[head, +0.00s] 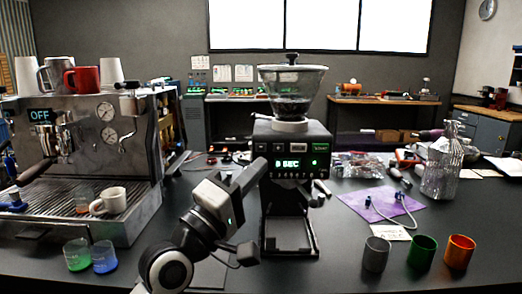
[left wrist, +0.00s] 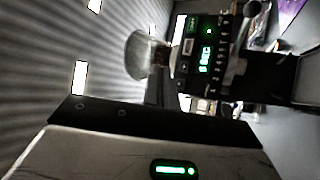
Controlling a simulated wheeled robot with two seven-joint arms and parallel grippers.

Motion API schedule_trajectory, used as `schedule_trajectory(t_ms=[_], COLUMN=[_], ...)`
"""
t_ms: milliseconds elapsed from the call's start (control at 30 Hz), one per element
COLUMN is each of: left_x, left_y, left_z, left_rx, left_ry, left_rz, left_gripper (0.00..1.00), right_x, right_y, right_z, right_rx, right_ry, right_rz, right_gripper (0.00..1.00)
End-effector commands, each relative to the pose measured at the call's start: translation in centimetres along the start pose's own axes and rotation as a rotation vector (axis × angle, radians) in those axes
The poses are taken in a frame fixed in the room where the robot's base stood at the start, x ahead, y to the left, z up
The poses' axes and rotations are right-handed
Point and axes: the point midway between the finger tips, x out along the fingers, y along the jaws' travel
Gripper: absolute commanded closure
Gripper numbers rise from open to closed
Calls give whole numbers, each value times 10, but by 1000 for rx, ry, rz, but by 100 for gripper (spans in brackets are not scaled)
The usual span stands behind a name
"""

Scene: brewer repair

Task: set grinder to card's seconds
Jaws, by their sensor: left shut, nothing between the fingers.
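The grinder (head: 290,145) stands upright at the middle of the counter, with a clear hopper (head: 292,88) on top. Its lit green display (head: 290,163) shows a number followed by "SEC"; the digit looks like 8 or 0 but is too small to be sure. A row of small buttons lies below the display. The grinder also shows sideways in the left wrist view (left wrist: 203,55). My left gripper (head: 256,172) is shut and empty, just left of the grinder's front panel; I cannot tell whether it touches. A white card (head: 391,231) lies right of the grinder, its writing unreadable.
An espresso machine (head: 85,140) stands at the left, its screen reading "OFF". Green and blue cups (head: 92,256) stand before it. Grey, green and orange cups (head: 420,252) stand at front right.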

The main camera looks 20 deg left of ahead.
Motion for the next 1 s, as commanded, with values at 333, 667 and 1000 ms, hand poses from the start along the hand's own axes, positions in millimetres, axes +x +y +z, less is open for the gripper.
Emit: schedule_trajectory(t_ms=[333, 667, 1000], left_x=[33, 51, 52], left_y=[-27, -38, -38], left_z=[-26, -38, -39], left_rx=[3, 1, 1], left_ry=[2, 0, 1], left_rz=[1, -1, -1], left_gripper=[100, 100, 100], right_x=[10, 9, 10], right_y=[-2, -6, -6], right_z=[6, 6, 5], right_rx=[14, 36, 42], right_ry=[22, 30, 32], right_rz=[-10, -20, -20], right_gripper=[100, 100, 100])
